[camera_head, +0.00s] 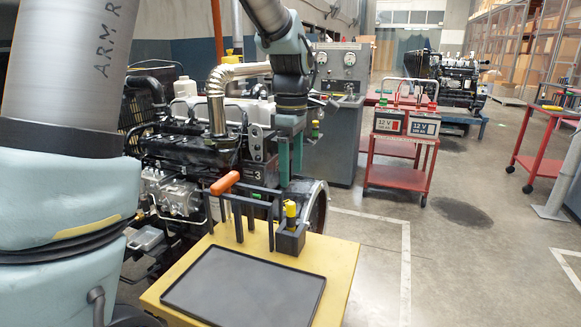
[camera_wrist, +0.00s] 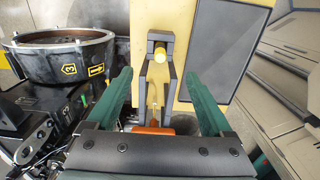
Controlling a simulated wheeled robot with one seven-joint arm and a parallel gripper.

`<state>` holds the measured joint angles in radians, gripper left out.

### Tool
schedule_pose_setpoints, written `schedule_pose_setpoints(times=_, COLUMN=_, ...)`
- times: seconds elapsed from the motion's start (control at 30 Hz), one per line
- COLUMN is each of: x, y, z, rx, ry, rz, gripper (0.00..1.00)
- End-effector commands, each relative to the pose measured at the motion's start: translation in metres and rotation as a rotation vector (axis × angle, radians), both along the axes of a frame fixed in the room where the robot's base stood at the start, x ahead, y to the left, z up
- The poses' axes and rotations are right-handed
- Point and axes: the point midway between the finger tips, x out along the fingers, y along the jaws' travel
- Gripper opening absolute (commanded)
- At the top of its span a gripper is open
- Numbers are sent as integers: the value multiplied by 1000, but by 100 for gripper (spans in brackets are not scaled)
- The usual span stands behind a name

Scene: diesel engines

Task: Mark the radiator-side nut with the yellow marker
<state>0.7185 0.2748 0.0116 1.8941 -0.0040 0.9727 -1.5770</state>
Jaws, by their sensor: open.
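The yellow marker (camera_head: 290,210) stands upright in a dark holder (camera_head: 290,242) on the yellow cart. My gripper (camera_head: 290,178) hangs above the marker, fingers pointing down. In the wrist view my gripper (camera_wrist: 158,73) is open and empty, its green fingers wide apart. There the marker's yellow end (camera_wrist: 160,51) lies between and slightly beyond the fingertips, inside the dark holder (camera_wrist: 168,70). The engine (camera_head: 190,150) stands behind the cart, with the radiator (camera_head: 143,98) at its left end. I cannot make out the radiator-side nut in either view.
An orange-handled tool (camera_head: 225,183) sits in a dark rack left of the marker; its handle (camera_wrist: 152,130) shows near my gripper. A flat dark tray (camera_head: 245,287) lies on the cart (camera_head: 338,262). A red battery trolley (camera_head: 397,176) stands farther back.

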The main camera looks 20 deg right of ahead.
Motion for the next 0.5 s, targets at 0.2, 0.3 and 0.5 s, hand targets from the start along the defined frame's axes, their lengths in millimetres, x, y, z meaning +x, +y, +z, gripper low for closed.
schedule_pose_setpoints(times=0.2, x=0, y=1, z=-25, rx=1, ry=1, rz=0, gripper=85)
schedule_pose_setpoints(times=0.3, x=0, y=1, z=-35, rx=1, ry=1, rz=0, gripper=85)
schedule_pose_setpoints(times=0.5, x=0, y=1, z=-54, rx=1, ry=1, rz=-1, gripper=85)
